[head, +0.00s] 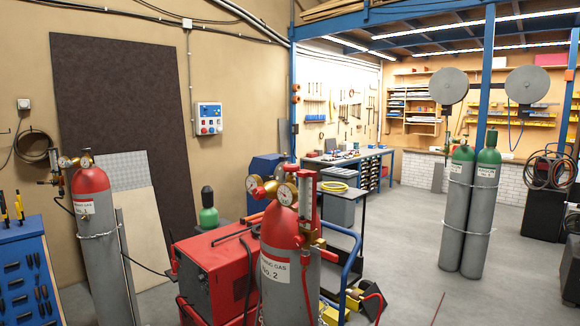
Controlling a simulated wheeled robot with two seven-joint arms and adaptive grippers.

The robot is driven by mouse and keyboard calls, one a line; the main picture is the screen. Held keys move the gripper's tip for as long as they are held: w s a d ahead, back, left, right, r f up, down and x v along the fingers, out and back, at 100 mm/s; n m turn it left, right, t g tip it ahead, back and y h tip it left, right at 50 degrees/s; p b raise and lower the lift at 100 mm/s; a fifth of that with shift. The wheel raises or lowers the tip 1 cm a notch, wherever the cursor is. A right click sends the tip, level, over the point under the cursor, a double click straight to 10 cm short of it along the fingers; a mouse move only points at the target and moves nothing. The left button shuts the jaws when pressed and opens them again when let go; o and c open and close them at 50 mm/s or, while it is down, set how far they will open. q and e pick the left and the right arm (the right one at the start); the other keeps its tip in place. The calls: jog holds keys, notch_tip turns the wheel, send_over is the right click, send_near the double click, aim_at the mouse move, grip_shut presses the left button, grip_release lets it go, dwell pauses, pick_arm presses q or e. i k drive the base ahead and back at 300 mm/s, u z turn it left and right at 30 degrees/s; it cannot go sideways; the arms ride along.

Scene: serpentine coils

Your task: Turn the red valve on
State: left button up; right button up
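A grey gas cylinder with a red top (280,228), labelled no. 2, stands upright in the near middle of the head view. Neither of my grippers shows in the view.
A red welding machine (212,275) sits close beside the no. 2 cylinder, with cables and a blue cart rail (352,250). A blue tool rack (25,270) is at left. Two green-topped cylinders (470,215) stand right. The grey floor (415,260) between is mostly clear.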

aim_at(290, 168)
jog(key=z, duration=0.65)
jog(key=i, duration=1)
jog(key=u, duration=0.45)
jog(key=i, duration=0.45)
jog(key=u, duration=0.6)
